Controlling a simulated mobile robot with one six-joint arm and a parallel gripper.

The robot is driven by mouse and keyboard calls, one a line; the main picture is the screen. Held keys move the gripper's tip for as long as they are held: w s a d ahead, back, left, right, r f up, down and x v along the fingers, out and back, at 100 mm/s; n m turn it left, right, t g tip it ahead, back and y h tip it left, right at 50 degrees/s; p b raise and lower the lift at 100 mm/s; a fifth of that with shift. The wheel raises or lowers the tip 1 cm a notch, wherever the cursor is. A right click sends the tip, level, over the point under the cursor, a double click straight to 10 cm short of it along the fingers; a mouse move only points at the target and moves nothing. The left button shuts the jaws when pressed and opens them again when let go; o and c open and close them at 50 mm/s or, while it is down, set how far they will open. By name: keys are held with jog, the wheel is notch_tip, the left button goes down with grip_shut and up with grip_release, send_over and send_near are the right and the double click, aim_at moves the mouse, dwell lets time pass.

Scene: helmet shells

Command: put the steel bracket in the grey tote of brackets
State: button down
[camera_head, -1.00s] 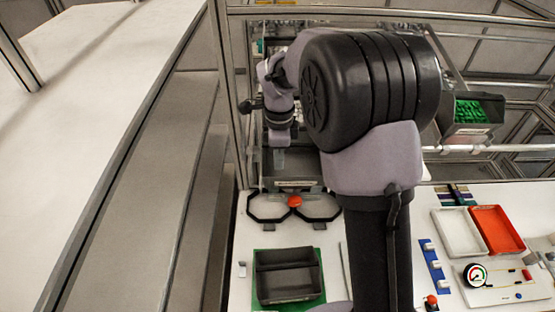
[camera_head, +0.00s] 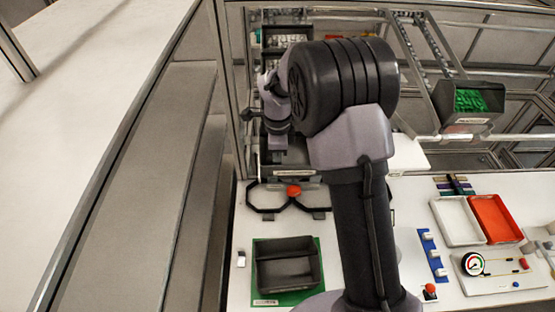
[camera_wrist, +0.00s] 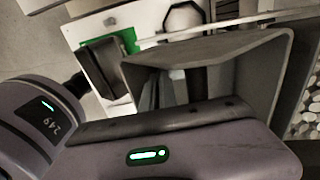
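A grey tote (camera_head: 290,171) stands at the back edge of the white bench in the head view, below my gripper (camera_head: 278,151). In the wrist view the grey tote (camera_wrist: 262,82) is open and close in front of my gripper's body, with narrow grey upright pieces inside. I cannot tell whether these are brackets or a finger. My gripper points down at the tote's opening. Its fingertips are hidden or too small to make out, so I cannot see whether it is open or shut. I cannot clearly pick out a separate steel bracket.
Dark ring holders with a red knob (camera_head: 293,190) lie before the tote. White (camera_head: 457,222) and red (camera_head: 497,220) trays are at right. A bin of green parts (camera_head: 467,103) hangs on the rack.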

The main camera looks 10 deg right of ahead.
jog(key=shift+s+f+b, duration=0.3)
jog(key=shift+f, duration=0.2)
jog(key=c, duration=1.9)
grip_release()
jog(key=shift+s+f, duration=0.1)
jog(key=shift+c, duration=0.2)
jog(key=s+r+n+t+p, duration=0.1)
jog(key=s+r+n+p, duration=0.25)
jog(key=r, duration=1.65)
jog(key=s+a+r+n+t+y, duration=0.1)
jog(key=s+n, duration=0.5)
jog(key=s, duration=0.6)
jog(key=s+a+r+n+t+y, duration=0.1)
jog(key=s+n, duration=0.5)
jog(key=s, duration=0.6)
jog(key=r+t+b, duration=0.1)
jog(key=t, duration=0.1)
jog(key=shift+s+a+r+t, duration=0.2)
jog(key=shift+r+t, duration=0.1)
jog(key=shift+t, duration=0.1)
